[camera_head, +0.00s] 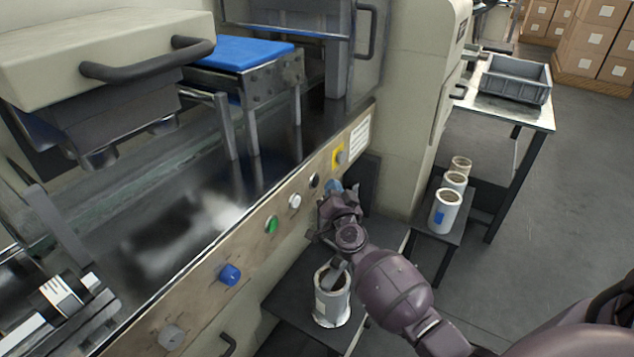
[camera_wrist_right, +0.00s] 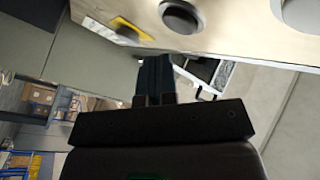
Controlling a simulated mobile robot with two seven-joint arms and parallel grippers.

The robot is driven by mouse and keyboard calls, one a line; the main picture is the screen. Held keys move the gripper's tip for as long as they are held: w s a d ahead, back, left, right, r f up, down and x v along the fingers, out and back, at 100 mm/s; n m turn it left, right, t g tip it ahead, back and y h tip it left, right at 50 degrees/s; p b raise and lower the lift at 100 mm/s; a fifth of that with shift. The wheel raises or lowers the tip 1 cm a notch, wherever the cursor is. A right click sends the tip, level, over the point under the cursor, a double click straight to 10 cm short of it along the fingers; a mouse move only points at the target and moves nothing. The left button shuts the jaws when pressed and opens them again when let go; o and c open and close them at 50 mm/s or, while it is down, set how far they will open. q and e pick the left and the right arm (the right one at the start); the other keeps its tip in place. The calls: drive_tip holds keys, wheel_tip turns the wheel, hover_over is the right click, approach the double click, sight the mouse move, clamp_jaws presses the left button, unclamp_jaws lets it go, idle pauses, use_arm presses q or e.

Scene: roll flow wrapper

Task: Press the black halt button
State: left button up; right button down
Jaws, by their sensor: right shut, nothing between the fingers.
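The black button (camera_head: 314,181) sits on the tan control panel of the machine, between a white button (camera_head: 295,201) and a knob on a yellow plate (camera_head: 340,157). In the right wrist view the black button (camera_wrist_right: 181,15) shows near the top edge, beyond the fingertips. My right gripper (camera_head: 333,188) is shut and empty, close to the panel and just right of the black button. In the right wrist view its fingertips (camera_wrist_right: 153,62) appear short of the button, with a gap in the picture. My left gripper is not in view.
The panel also carries a green button (camera_head: 271,225), a blue knob (camera_head: 230,275) and a grey knob (camera_head: 171,337). A film roll (camera_head: 332,300) stands below my right arm. More rolls (camera_head: 445,210) stand on a low shelf at right. A grey crate (camera_head: 515,80) sits on a table.

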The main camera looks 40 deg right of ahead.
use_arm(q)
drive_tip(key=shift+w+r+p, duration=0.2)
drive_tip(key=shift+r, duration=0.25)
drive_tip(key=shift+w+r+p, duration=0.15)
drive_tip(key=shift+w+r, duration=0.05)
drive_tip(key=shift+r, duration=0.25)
use_arm(e)
drive_tip(key=shift+s+d, duration=0.25)
drive_tip(key=shift+s, duration=0.4)
drive_tip(key=shift+s+d, duration=0.3)
drive_tip(key=shift+s, duration=0.35)
drive_tip(key=shift+s+d, duration=0.25)
drive_tip(key=shift+s, duration=0.4)
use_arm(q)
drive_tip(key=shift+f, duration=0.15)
